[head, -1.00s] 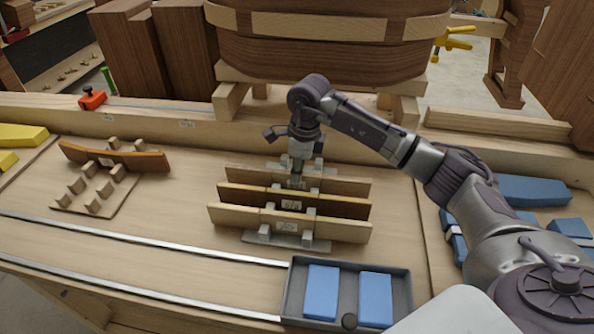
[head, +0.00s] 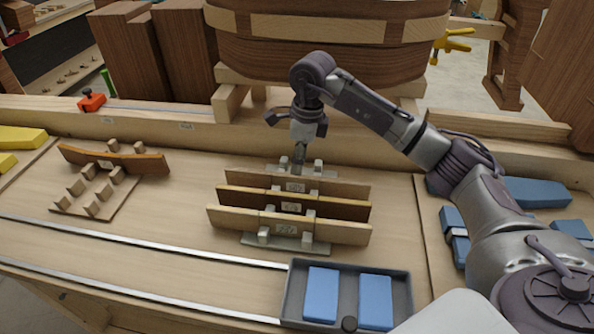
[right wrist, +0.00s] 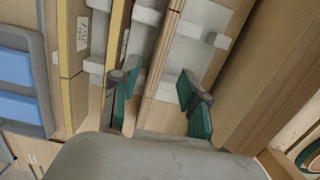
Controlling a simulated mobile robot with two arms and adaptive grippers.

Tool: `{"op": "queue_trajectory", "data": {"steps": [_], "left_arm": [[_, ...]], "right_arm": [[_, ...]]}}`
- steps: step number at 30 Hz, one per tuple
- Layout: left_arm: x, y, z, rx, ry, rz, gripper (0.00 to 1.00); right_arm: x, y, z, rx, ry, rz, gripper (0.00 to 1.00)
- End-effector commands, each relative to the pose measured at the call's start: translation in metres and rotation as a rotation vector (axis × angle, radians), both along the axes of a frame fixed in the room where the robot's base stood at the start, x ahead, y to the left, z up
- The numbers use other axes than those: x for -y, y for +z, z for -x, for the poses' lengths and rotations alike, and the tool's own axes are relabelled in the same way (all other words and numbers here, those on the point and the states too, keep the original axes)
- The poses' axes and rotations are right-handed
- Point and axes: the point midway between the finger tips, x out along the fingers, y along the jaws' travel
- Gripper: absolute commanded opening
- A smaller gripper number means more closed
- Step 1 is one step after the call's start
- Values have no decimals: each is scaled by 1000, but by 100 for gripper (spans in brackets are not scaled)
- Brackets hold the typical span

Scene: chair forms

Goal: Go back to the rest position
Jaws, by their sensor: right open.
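My right gripper (head: 299,160) is above the back end of a grey rack (head: 286,243) that holds three upright wooden slats. The front slat (head: 240,222) and the back slat (head: 345,187) are light wood, and the middle slat (head: 240,197) is darker. In the right wrist view my right gripper (right wrist: 157,95) has its green-padded fingers spread apart with nothing held between them. The back slat (right wrist: 168,58) passes below, between the fingers in that picture. My left gripper is not in view.
A grey tray (head: 347,264) with two blue blocks stands at the front. A curved wooden piece (head: 140,162) rests on a pegged board at left. Blue blocks (head: 535,192) lie at right, beside my arm. A large banded wooden form (head: 320,60) stands behind.

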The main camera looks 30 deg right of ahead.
Motion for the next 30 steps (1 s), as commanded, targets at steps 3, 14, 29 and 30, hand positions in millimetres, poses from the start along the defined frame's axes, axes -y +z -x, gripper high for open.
{"op": "queue_trajectory", "data": {"steps": [3, 14, 29, 30], "left_arm": [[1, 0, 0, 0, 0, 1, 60], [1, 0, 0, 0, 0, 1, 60], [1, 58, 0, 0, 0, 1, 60], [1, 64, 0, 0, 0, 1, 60]], "right_arm": [[3, 27, 1, 4, 0, 2, 45], [7, 66, 5, -1, -1, 1, 45], [7, 125, 5, -1, 0, 1, 45], [7, 131, 5, -1, 0, 1, 45]]}}
